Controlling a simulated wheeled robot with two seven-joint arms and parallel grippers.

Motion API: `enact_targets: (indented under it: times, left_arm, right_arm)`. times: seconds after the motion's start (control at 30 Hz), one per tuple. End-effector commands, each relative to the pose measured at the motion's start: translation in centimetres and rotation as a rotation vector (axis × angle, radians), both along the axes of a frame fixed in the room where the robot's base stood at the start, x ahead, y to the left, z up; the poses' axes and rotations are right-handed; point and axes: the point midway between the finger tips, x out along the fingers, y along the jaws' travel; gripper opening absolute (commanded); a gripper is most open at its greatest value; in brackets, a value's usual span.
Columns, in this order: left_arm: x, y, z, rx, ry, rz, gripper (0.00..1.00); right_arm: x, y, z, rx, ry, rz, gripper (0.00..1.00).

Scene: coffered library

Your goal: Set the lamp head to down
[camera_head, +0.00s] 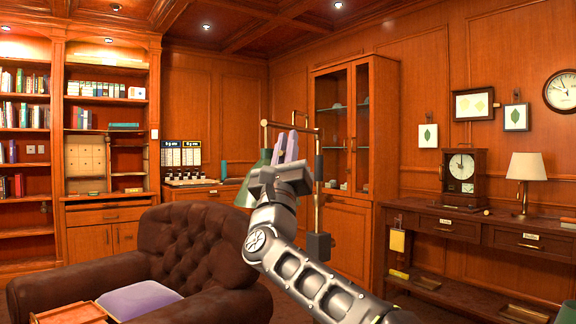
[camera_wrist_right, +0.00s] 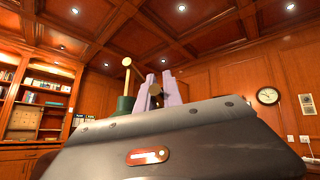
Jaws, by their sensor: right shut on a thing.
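My right gripper (camera_head: 288,142) is in the middle of the head view, its pale purple fingers pointing up. It is at a lamp with a thin brass frame (camera_head: 264,135), a brass upright and a dark block (camera_head: 318,246). The lamp's green head (camera_head: 246,190) shows left of my gripper, mostly hidden behind it. In the right wrist view the fingers (camera_wrist_right: 159,90) are close together around a small dark part, with the green head (camera_wrist_right: 125,104) and a brass rod with a round knob just to their left. The head's exact tilt is hard to tell. My left gripper is out of view.
A brown tufted armchair (camera_head: 200,250) with a purple cushion (camera_head: 140,298) stands at the left front. A glass cabinet (camera_head: 340,200) is behind the lamp. A console (camera_head: 470,230) at right holds a clock (camera_head: 461,168) and a cream-shaded table lamp (camera_head: 527,167).

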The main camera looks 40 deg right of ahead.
Motion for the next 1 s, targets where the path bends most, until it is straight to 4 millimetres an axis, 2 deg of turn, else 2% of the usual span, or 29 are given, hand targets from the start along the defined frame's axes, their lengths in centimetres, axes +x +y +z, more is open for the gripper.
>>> enact_targets:
  times: [0.1,0.5,0.53,0.77,1.0]
  left_arm:
    - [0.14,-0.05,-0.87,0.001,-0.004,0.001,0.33]
    - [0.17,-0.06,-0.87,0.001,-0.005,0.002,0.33]
    - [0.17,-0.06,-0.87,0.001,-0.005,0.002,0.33]
    - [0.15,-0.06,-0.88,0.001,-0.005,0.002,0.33]
    - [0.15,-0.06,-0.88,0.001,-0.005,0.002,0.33]
  right_arm:
    - [0.10,0.10,-0.32,-0.014,-0.008,0.002,0.00]
    - [0.11,0.11,-0.11,-0.020,-0.011,0.002,0.00]
    - [0.10,0.11,-0.11,-0.020,-0.010,0.002,0.12]
    - [0.06,0.07,-0.09,-0.019,-0.011,0.001,0.31]
    - [0.03,0.05,-0.08,-0.019,-0.012,0.001,0.32]
